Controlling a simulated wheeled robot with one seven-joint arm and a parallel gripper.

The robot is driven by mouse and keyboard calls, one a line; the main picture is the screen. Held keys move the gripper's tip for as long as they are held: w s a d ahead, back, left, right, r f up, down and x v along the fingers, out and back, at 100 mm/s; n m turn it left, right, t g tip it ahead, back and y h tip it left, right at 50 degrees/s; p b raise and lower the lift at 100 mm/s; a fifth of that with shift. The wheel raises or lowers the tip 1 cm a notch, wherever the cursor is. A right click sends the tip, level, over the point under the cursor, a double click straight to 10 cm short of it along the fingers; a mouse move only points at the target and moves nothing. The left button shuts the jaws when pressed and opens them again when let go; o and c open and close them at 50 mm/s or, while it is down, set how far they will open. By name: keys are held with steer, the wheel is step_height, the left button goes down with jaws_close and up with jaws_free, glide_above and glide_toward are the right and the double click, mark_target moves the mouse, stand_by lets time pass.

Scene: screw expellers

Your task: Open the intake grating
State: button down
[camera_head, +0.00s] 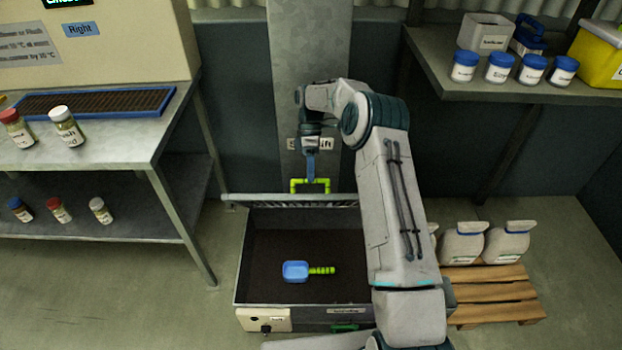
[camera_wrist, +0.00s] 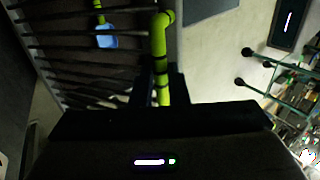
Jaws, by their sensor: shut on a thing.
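The intake grating (camera_head: 290,201) is a row of metal bars standing raised, seen nearly edge-on along the back of the open intake bin (camera_head: 241,265). Its yellow-green handle (camera_head: 295,186) is at its top edge. My gripper (camera_head: 311,178) is at the handle from above, shut on it. In the wrist view the grating bars (camera_wrist: 75,52) run at the left, and the handle (camera_wrist: 158,40) passes between the dark fingers of my gripper (camera_wrist: 160,85). A blue scoop (camera_head: 295,271) with a green handle lies on the dark material in the bin; it also shows beyond the bars in the wrist view (camera_wrist: 106,38).
A metal shelf table (camera_head: 110,150) with jars stands at the left. White sacks (camera_head: 462,243) sit on a wooden pallet (camera_head: 495,293) at the right of the bin. A shelf (camera_head: 470,80) with blue-lidded jars is at the upper right. A grey column (camera_head: 309,60) rises behind the bin.

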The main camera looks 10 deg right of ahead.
steer(key=shift+w+d+f, duration=0.1)
steer(key=shift+w+d, duration=0.1)
steer(key=shift+w, duration=0.45)
steer(key=shift+w+d+f, duration=0.1)
steer(key=shift+w+d, duration=0.05)
steer(key=shift+w, duration=0.5)
steer(key=shift+f, duration=0.15)
steer(key=c, duration=1.8)
jaws_free()
steer(key=o, duration=0.4)
steer(key=shift+w+f, duration=0.35)
steer(key=shift+a+r+p, duration=0.1)
steer(key=shift+r+p, duration=0.2)
steer(key=shift+r, duration=0.05)
steer(key=shift+s+a, duration=0.1)
